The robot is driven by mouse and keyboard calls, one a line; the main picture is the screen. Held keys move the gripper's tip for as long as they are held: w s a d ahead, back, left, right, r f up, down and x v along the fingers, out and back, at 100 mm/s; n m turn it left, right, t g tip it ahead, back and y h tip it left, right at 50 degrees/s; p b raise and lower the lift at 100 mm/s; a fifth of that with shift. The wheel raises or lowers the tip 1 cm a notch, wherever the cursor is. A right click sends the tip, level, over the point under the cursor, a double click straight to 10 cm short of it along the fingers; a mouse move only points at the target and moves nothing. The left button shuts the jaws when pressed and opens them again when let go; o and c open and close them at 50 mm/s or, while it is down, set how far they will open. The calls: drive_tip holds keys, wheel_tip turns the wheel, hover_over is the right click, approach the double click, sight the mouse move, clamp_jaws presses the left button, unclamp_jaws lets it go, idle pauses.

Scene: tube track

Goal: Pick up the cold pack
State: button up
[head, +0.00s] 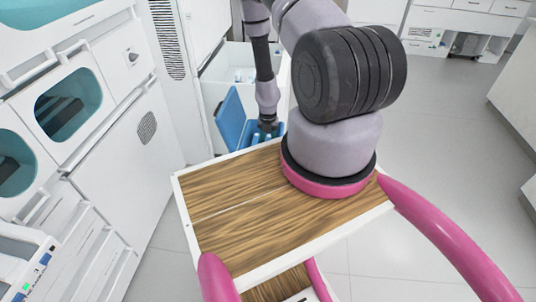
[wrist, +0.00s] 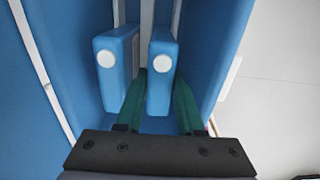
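Two blue cold packs, each with a white round cap, stand side by side in a blue bin (wrist: 75,60). In the wrist view, the right cold pack (wrist: 160,80) is between the two green fingers of my gripper (wrist: 160,85), and the left cold pack (wrist: 115,75) is outside the left finger. The fingers are spread, one on each side of the right pack; whether they touch it is hard to tell. In the head view, my gripper (head: 268,126) reaches down at the blue bin (head: 232,118), and the packs are small and partly hidden.
A wood-topped cart surface (head: 235,195) with a white rim and pink rails lies in front of the bin. White cabinets (head: 75,110) stand close on the left. Open grey floor (head: 440,150) lies to the right.

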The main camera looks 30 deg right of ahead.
clamp_jaws()
drive_tip(key=shift+r, duration=0.1)
